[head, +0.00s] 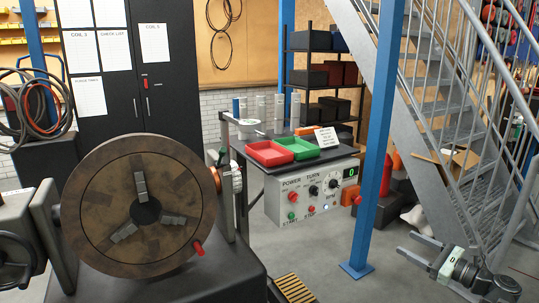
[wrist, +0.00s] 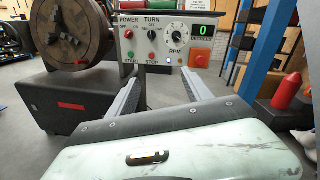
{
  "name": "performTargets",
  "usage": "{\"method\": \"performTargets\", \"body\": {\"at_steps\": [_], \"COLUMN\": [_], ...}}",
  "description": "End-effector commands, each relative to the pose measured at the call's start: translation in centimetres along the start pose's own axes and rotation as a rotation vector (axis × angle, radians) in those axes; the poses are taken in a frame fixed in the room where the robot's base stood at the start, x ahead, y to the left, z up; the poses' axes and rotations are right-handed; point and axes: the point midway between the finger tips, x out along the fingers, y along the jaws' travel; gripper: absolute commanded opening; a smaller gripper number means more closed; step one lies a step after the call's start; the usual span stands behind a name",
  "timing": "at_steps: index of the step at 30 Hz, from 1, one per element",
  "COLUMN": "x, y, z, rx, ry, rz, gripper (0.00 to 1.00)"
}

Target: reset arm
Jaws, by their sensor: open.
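My gripper (head: 412,247) is at the lower right of the head view, at the end of my arm, reaching left over the grey floor. Its two fingers are apart with nothing between them. In the wrist view the open fingers (wrist: 163,78) point away toward the control box (wrist: 165,42), which is beyond them and apart. The control box (head: 300,204) has knobs, buttons and a green digit reading 0.
A large round chuck (head: 100,215) stands at the left on a machine. Red (head: 268,153) and green (head: 305,149) trays sit on a bench above the control box. A blue post (head: 376,150) stands between the box and my gripper; metal stairs (head: 425,110) rise behind.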

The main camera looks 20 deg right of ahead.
Motion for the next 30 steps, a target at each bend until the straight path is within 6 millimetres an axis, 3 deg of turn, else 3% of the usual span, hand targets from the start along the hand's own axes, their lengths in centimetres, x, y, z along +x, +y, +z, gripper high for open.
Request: {"method": "performTargets", "body": {"at_steps": [1,7,11,14,18,21,24,27,30], "x": [1.6,8.5,14.9,20.5,26.4,28.6,29.0,28.4,27.0], "y": [0.4,3.6,8.0,13.7,23.6,30.8,36.3,40.1,41.9], "z": [1.7,6.5,10.8,14.6,19.0,21.2,22.4,22.9,22.7], "rx": [0.0,-0.001,-0.011,-0.046,-0.205,-0.397,-0.617,-0.858,-1.131], "ry": [-0.007,-0.035,-0.024,0.019,0.105,0.163,0.2,0.221,0.231], "rz": [0.027,0.153,0.291,0.447,0.7,0.894,1.073,1.245,1.424], "gripper": [0.59,0.59,0.59,0.59,0.59,0.59,0.59,0.59,0.59]}}
